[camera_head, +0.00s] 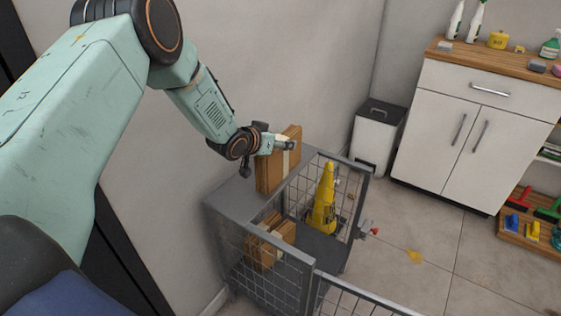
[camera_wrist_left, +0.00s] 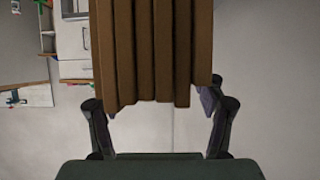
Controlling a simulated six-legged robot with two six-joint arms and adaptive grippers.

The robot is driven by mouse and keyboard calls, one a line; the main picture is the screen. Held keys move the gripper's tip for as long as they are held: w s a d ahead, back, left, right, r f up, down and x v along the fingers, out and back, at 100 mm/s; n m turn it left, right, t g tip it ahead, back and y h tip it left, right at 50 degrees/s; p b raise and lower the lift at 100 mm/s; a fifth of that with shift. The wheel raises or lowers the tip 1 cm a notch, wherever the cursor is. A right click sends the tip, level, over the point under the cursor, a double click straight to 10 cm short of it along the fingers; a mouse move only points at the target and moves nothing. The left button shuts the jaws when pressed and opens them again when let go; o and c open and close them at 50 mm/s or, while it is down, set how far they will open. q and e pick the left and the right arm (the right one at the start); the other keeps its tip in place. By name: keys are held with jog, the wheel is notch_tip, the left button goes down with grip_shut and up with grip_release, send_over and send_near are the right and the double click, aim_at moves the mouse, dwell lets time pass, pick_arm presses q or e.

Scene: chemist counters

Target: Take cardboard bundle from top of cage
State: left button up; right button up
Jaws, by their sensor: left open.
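The cardboard bundle (camera_head: 278,165) stands upright on the grey top of the cage (camera_head: 232,197), with a pale band around it. My left gripper (camera_head: 284,145) is at the bundle's upper part. In the left wrist view the brown layered bundle (camera_wrist_left: 153,50) lies between the two open fingers (camera_wrist_left: 160,100), one on each side. The right finger is close to the bundle's edge; I cannot tell whether it touches. My right gripper is not in view.
Inside the cage are another cardboard bundle (camera_head: 268,240) and a yellow cone-like object (camera_head: 323,200). A wall stands close behind the cage. A white bin (camera_head: 375,137) and white cabinet (camera_head: 460,135) stand to the right. The tiled floor (camera_head: 415,215) between is mostly clear.

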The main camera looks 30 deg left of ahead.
pick_arm(q)
jog(key=shift+w+d+f, duration=0.1)
jog(key=shift+w+d, duration=0.05)
jog(key=shift+w, duration=0.25)
jog(key=shift+c, duration=0.4)
grip_shut()
